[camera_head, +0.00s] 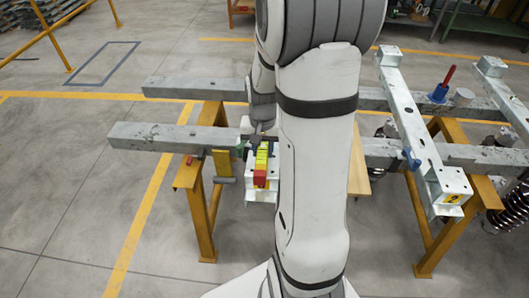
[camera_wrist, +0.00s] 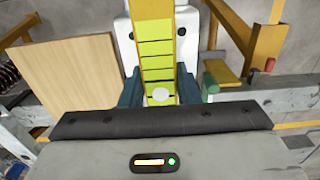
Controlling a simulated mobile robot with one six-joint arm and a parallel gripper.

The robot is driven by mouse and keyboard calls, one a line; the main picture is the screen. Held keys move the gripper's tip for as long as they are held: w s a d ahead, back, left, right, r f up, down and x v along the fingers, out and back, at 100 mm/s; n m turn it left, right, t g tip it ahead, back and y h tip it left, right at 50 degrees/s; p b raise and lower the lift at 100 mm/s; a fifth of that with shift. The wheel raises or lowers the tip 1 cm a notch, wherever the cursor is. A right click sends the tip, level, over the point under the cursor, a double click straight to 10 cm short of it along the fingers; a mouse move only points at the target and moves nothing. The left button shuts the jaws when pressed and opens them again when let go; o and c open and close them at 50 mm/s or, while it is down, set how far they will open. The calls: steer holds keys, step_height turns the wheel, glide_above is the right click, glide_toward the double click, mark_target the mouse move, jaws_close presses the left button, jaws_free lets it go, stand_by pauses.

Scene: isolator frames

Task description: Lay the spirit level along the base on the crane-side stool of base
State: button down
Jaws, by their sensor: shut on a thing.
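The spirit level (camera_head: 261,163), yellow with a red end, lies lengthwise over the near end of a white base (camera_head: 262,189) in the head view. It also shows in the wrist view as a long yellow bar with dark cross lines (camera_wrist: 155,50). My gripper (camera_wrist: 160,88) is shut on the level, with a dark blue finger on each side. The level runs along the white base (camera_wrist: 124,38); I cannot tell whether it touches. My arm hides much of this base in the head view.
Grey beams (camera_head: 165,136) rest on yellow trestles (camera_head: 203,215). A wooden board (camera_wrist: 75,70) lies beside the base. To the right are another white base (camera_head: 412,115), a red-handled blue tool (camera_head: 440,92) and coil springs (camera_head: 515,207).

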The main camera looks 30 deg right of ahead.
mark_target(263, 148)
steer(key=shift+f, duration=1.05)
steer(key=shift+f, duration=0.15)
steer(key=c, duration=1.1)
jaws_free()
step_height(263, 148, up, 12)
steer(key=shift+s+r, duration=0.1)
steer(key=s+a+r+n+t, duration=0.1)
steer(key=s+a+n, duration=0.1)
steer(key=s+a, duration=0.2)
steer(key=s+a+r+n+t, duration=0.1)
steer(key=s+a+n, duration=0.1)
steer(key=s+a, duration=0.1)
steer(key=s+a+r+n, duration=0.2)
steer(key=s+a+n, duration=0.1)
steer(key=s+a, duration=0.1)
steer(key=shift+s+a+t, duration=0.35)
steer(key=shift+s+t, duration=0.05)
steer(key=shift+s, duration=0.3)
